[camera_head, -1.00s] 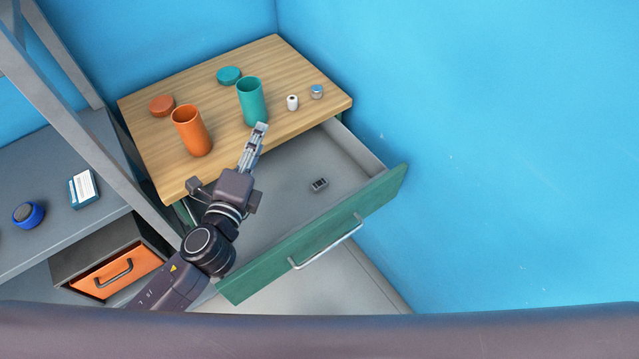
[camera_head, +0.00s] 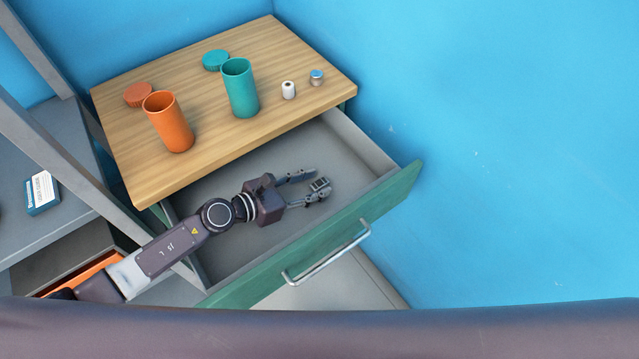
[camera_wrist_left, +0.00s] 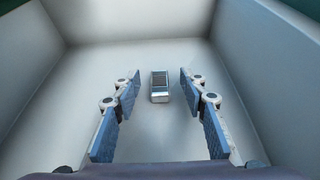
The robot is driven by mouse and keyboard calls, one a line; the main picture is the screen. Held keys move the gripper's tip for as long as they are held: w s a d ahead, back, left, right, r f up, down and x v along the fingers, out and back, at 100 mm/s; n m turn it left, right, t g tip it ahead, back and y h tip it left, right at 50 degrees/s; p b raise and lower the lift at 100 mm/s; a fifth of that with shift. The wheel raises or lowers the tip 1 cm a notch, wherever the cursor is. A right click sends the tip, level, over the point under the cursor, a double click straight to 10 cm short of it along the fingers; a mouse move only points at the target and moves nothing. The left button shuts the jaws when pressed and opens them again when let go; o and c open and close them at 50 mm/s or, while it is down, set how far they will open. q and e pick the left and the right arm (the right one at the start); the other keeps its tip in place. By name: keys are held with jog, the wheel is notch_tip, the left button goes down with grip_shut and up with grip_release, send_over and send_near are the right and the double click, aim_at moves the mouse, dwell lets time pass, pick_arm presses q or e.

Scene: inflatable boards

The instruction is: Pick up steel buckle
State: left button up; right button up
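The steel buckle (camera_head: 320,185) is a small grey metal piece lying in the open green-fronted drawer (camera_head: 352,150). It also shows in the left wrist view (camera_wrist_left: 160,87), on the drawer floor, centred between the fingers and slightly beyond their tips. My left gripper (camera_head: 320,184) is inside the drawer, open, with its two fingers pointing at the buckle. The left gripper also shows in the wrist view (camera_wrist_left: 158,80), with blue-grey pads spread wide and nothing held between them. My right gripper is not in view.
The wooden top above the drawer holds an orange cup (camera_head: 169,122), a teal cup (camera_head: 240,88), an orange lid (camera_head: 139,95), a teal lid (camera_head: 215,60), a white roll (camera_head: 288,90) and a small blue-topped jar (camera_head: 316,77). Drawer walls surround the gripper. A grey shelf is at left.

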aim_at(323, 182)
pick_arm(q)
jog(key=x, duration=0.2)
jog(key=shift+w+d+f, duration=0.1)
jog(key=shift+w+d, duration=0.1)
jog(key=shift+d, duration=0.05)
grip_shut()
